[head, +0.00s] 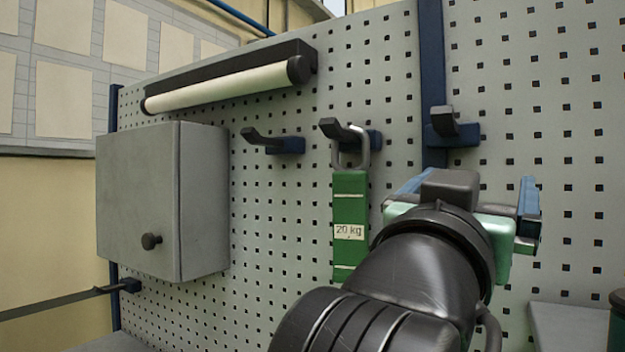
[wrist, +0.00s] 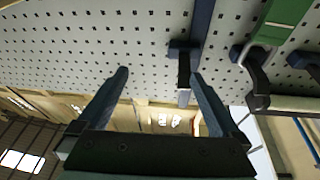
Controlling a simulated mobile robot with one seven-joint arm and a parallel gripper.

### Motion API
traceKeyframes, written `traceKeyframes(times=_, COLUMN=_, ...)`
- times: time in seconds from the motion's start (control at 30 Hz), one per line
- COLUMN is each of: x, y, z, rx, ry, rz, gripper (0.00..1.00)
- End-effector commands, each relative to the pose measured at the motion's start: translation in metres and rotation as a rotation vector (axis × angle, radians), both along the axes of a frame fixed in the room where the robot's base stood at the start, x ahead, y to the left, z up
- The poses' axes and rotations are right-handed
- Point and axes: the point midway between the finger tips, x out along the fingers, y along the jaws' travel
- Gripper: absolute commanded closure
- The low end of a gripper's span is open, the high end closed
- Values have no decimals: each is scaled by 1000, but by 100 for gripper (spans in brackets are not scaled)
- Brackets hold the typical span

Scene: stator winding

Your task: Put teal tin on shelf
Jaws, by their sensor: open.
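My gripper (head: 472,190) is raised in front of the pegboard in the head view, with its blue fingers spread apart. In the wrist view my gripper (wrist: 160,76) is open and empty; pegboard and a hook show beyond the fingers. A dark green cylinder (head: 617,325) is cut off by the right edge of the head view, low down. I cannot tell whether it is the teal tin. A grey flat-topped surface (head: 568,326) lies beside it; I cannot tell whether this is the shelf. No clearly teal tin shows in either view.
A green strap marked 20 kg (head: 350,215) hangs from a hook (head: 343,130) left of my gripper. Other hooks (head: 275,140) (head: 455,128) stick out of the pegboard (head: 560,90). A grey cabinet (head: 140,200) with a knob is at left, below a tube lamp (head: 225,82).

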Motion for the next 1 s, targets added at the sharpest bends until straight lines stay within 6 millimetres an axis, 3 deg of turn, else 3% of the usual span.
traceKeyframes(times=0.1, x=-23, y=61, z=3, rx=-146, ry=-166, rz=218, gripper=0)
traceKeyframes(times=0.2, x=-52, y=105, z=4, rx=-213, ry=-291, rz=384, gripper=0)
traceKeyframes(times=0.33, x=-85, y=140, z=5, rx=-246, ry=-406, rz=528, gripper=0)
traceKeyframes(times=0.5, x=-102, y=154, z=6, rx=-254, ry=-460, rz=594, gripper=0)
traceKeyframes(times=0.83, x=-102, y=154, z=6, rx=-253, ry=-459, rz=594, gripper=0)
traceKeyframes(times=1.0, x=-101, y=154, z=-24, rx=-252, ry=-458, rz=593, gripper=0)
